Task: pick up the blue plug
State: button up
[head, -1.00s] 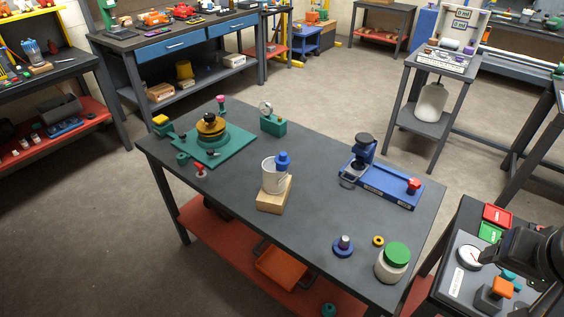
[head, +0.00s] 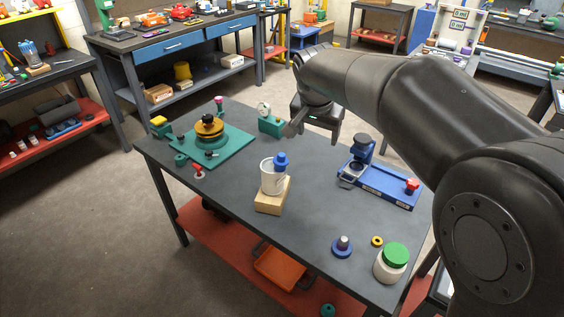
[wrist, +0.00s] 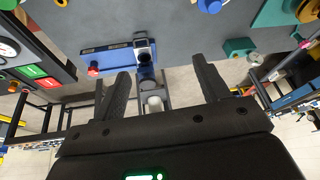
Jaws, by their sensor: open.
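A blue fixture with a red knob (head: 412,185) stands right of the cup. A green plate with a yellow-topped turntable (head: 210,128) is at left.

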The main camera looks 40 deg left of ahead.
send_near(281, 155)
jog(key=x, duration=1.1)
jog(key=shift+s, duration=0.1)
jog(key=c, duration=1.1)
jog(key=shift+c, duration=0.2)
jog(key=shift+r, duration=0.1)
